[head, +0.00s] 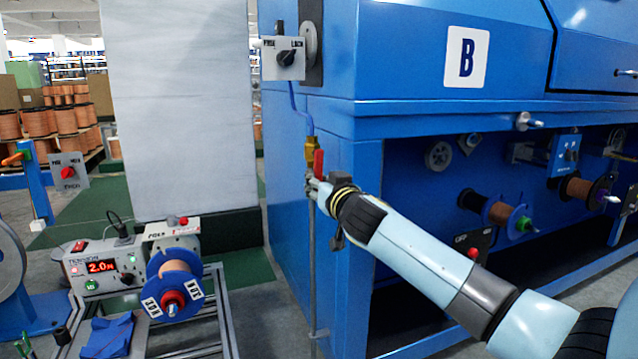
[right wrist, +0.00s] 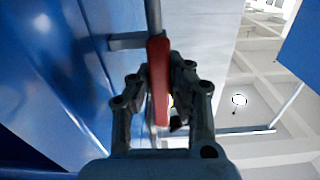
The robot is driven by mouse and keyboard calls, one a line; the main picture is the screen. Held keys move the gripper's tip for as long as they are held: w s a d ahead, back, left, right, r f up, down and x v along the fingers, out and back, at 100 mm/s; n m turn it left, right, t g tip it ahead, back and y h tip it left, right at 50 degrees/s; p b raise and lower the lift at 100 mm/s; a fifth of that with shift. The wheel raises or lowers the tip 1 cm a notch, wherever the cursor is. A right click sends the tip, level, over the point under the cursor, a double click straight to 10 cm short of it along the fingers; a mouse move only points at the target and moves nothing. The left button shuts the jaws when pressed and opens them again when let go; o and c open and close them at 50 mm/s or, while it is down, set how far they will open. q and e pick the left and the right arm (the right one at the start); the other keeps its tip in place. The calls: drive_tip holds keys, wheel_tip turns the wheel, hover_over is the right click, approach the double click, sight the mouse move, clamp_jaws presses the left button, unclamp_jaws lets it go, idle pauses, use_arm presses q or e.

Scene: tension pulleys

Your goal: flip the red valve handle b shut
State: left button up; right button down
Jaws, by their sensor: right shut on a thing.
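The red valve handle b (head: 319,162) stands upright beside the brass valve (head: 311,149) on a vertical pipe at the corner of the blue machine marked B. My right gripper (head: 314,184) is at the handle's lower end, its arm coming in from the lower right. In the right wrist view the red handle (right wrist: 158,80) runs between the two fingers of my right gripper (right wrist: 158,92), which is shut on it. The fingers hide part of the valve and pipe. My left gripper is not in view.
The blue machine (head: 325,200) stands close behind and right of the pipe. A switch box (head: 284,58) is above the valve. A tension unit (head: 95,268) and a blue spool (head: 172,285) stand at lower left. Green floor (head: 245,262) is open between them and the machine.

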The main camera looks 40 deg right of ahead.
drive_tip(key=shift+w+a+f+m+b, duration=0.15)
drive_tip(key=shift+a+m+b, duration=0.15)
drive_tip(key=shift+m+b, duration=0.15)
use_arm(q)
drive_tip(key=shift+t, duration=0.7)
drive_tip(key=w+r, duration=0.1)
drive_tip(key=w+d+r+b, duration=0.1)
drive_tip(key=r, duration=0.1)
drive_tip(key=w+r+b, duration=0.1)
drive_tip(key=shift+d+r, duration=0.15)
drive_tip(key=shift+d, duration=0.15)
use_arm(e)
drive_tip(key=w+a+r+m, duration=0.1)
drive_tip(key=a+r+m, duration=0.3)
drive_tip(key=m, duration=1.2)
drive_tip(key=shift+a+r+m, duration=0.35)
drive_tip(key=shift+r, duration=0.55)
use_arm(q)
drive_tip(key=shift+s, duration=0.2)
